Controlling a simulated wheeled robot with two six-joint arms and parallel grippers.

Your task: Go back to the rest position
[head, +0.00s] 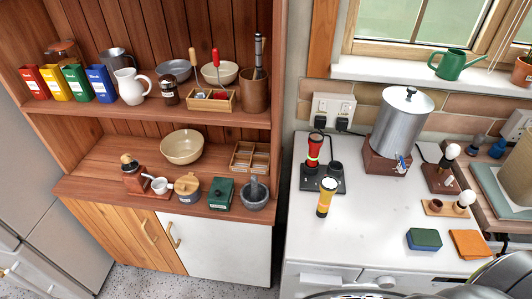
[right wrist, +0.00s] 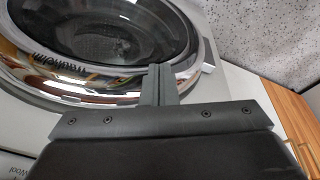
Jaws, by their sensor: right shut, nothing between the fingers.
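My right gripper (right wrist: 159,84) shows in the right wrist view, with its two dark fingers shut together and nothing between them. It is in front of the round chrome-rimmed door (right wrist: 95,90) of a white washing machine; I cannot tell whether the fingertips touch the rim. My left gripper is not in view. Neither gripper can be made out in the head view.
The white worktop (head: 340,238) holds a red torch (head: 314,148), a yellow torch (head: 326,197), a metal urn (head: 402,122) and a green-blue sponge (head: 424,239). A wooden dresser (head: 80,190) with crockery stands left. Speckled floor (right wrist: 275,35) is clear.

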